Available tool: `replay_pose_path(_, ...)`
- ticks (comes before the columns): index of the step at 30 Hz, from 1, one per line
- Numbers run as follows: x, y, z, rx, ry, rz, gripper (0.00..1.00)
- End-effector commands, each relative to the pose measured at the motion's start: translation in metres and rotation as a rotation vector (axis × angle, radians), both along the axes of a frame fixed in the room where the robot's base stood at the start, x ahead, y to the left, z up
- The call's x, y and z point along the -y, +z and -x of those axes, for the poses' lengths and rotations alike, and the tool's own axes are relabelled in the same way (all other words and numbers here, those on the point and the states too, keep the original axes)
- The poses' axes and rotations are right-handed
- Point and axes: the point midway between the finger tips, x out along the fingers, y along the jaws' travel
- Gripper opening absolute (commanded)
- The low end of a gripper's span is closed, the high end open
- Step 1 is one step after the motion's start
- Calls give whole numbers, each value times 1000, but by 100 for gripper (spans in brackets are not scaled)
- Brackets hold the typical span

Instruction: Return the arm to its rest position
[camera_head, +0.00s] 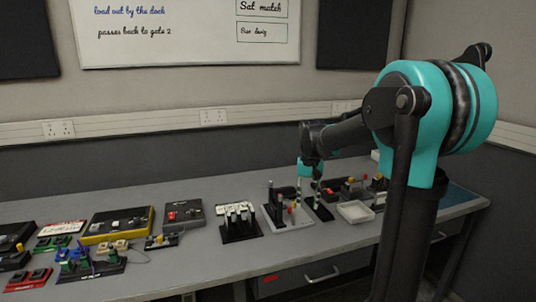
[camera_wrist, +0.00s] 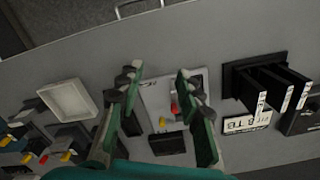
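My arm (camera_head: 400,130), with a teal and black joint, rises at the right of the head view and reaches left over the bench. My gripper (camera_head: 308,188) points down above the bench, over a light grey board (camera_head: 290,219). In the wrist view my gripper (camera_wrist: 159,73) has its two green fingers well apart. Nothing is held between them. The same light board (camera_wrist: 158,92) with small red and yellow parts lies below the gap. I cannot tell how high the fingertips are above it.
A white tray (camera_head: 355,212) sits right of the board and shows in the wrist view (camera_wrist: 68,100). A black rack (camera_head: 239,229) with upright white-labelled pieces stands to the left. Several devices crowd the bench's left end. The bench's front strip (camera_head: 330,248) is clear.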

Motion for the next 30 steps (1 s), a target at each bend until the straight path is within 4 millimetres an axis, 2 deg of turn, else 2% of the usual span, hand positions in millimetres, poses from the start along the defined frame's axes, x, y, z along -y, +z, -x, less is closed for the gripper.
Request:
replay_pose_path(11, 13, -24, 36, 62, 22, -6, 36)
replay_pose_path(17, 23, -47, 69, 118, 44, -8, 36)
replay_pose_path(20, 29, -64, 93, 157, 58, -8, 36)
replay_pose_path(27, 45, -120, 174, 288, 106, 3, 36)
replay_pose_path(30, 49, -138, 199, 329, 122, 10, 36)
